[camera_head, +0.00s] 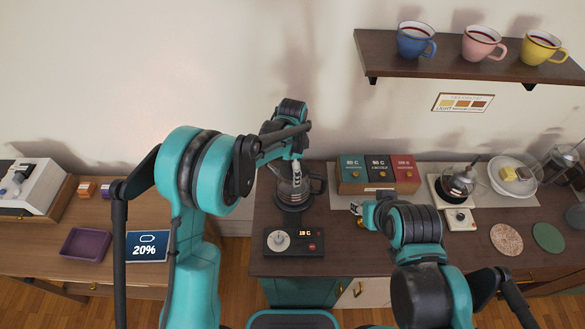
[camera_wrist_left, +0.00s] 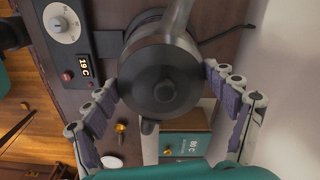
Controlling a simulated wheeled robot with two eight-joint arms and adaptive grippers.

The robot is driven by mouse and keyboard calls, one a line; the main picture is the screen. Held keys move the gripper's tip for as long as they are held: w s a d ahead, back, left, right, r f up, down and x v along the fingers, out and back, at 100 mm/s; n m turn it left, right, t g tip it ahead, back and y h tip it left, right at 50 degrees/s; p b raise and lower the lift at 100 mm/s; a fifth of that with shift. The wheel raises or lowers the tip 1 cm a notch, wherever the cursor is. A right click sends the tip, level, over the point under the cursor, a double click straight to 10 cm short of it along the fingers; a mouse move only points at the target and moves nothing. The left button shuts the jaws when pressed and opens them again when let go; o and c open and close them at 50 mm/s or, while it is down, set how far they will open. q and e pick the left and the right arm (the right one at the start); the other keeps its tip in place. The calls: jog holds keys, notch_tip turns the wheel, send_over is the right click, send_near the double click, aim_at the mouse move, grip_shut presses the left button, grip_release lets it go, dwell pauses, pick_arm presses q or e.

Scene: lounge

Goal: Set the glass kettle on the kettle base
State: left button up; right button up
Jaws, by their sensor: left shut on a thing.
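The glass kettle (camera_head: 287,187) stands upright, with a dark handle on its right in the head view. The kettle base (camera_head: 281,241) has a knob and a display panel at the front and a dark round plate behind, under the kettle. I cannot tell whether kettle and plate touch. My left gripper (camera_head: 297,172) is shut on the kettle from above. In the left wrist view its fingers (camera_wrist_left: 165,98) lie on both sides of the kettle's dark lid (camera_wrist_left: 163,88); the base panel (camera_wrist_left: 72,45) shows at upper left. My right gripper (camera_head: 357,208) is right of the kettle, its jaws too small to judge.
A box of colored packets (camera_head: 377,188) stands right of the kettle. A mug shelf (camera_head: 440,62) hangs above. The left table holds a purple tray (camera_head: 85,243).

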pick_arm(q)
jog(key=shift+f, duration=0.1)
jog(key=o, duration=1.6)
jog(key=shift+r+p, duration=3.1)
jog(key=shift+r, duration=2.45)
jog(key=shift+s, duration=0.1)
